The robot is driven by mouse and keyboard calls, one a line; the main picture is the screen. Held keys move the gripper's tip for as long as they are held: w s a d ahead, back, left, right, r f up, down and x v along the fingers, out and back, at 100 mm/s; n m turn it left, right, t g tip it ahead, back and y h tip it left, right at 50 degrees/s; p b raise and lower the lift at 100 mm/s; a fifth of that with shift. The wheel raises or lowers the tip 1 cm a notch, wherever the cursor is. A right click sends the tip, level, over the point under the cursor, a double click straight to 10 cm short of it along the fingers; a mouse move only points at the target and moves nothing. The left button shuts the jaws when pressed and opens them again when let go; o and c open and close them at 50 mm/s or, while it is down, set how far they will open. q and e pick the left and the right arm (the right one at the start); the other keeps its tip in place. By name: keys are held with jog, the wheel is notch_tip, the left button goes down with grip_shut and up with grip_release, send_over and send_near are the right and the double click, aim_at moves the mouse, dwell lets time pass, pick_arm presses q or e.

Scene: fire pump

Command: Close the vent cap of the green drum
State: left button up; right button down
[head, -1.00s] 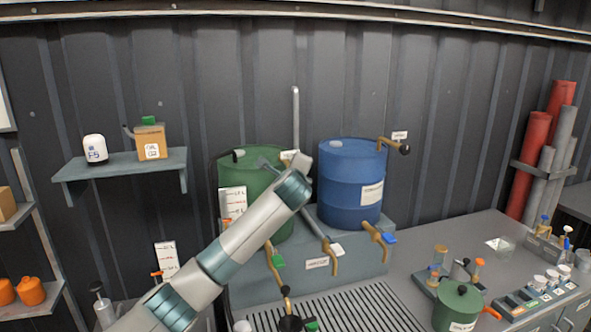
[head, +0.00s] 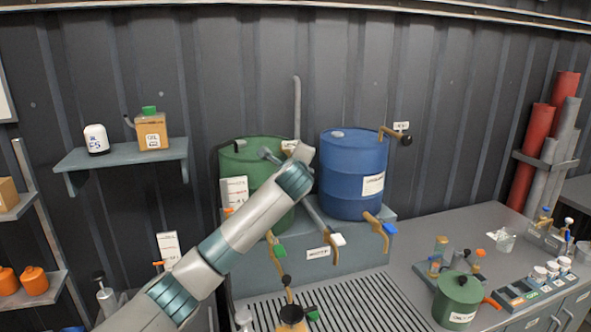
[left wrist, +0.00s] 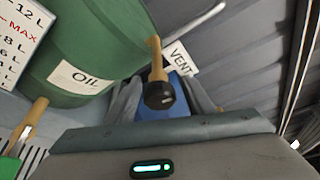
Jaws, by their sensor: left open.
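The green drum (head: 232,160) stands left of the blue drum on a grey stand. In the left wrist view it fills the upper left, with an "OIL" label and level scale (left wrist: 85,65). Its brass vent pipe (left wrist: 155,58) ends in a round black vent cap (left wrist: 160,95) beside a "VENT" tag (left wrist: 180,60). I cannot tell whether the cap is seated. My left gripper (left wrist: 163,92) is open, with a grey finger on either side of the cap in that picture; contact is not clear. In the head view my left wrist hides the vent. My right gripper is not in view.
The blue drum (head: 352,185) stands close on the right, with its own vent pipe (head: 392,133). Brass taps (head: 377,225) project from the stand over a slatted grate (head: 345,308). A green pot (head: 458,298) and small items occupy the right bench. A shelf (head: 125,160) is at left.

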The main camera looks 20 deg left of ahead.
pick_arm(q)
jog(key=shift+s+d+b, duration=0.2)
jog(key=shift+s+b, duration=0.2)
jog(key=shift+s, duration=0.25)
jog(key=b+v, duration=0.6)
jog(key=v, duration=0.9)
jog(key=shift+s+r, duration=0.2)
jog(key=shift+d, duration=0.1)
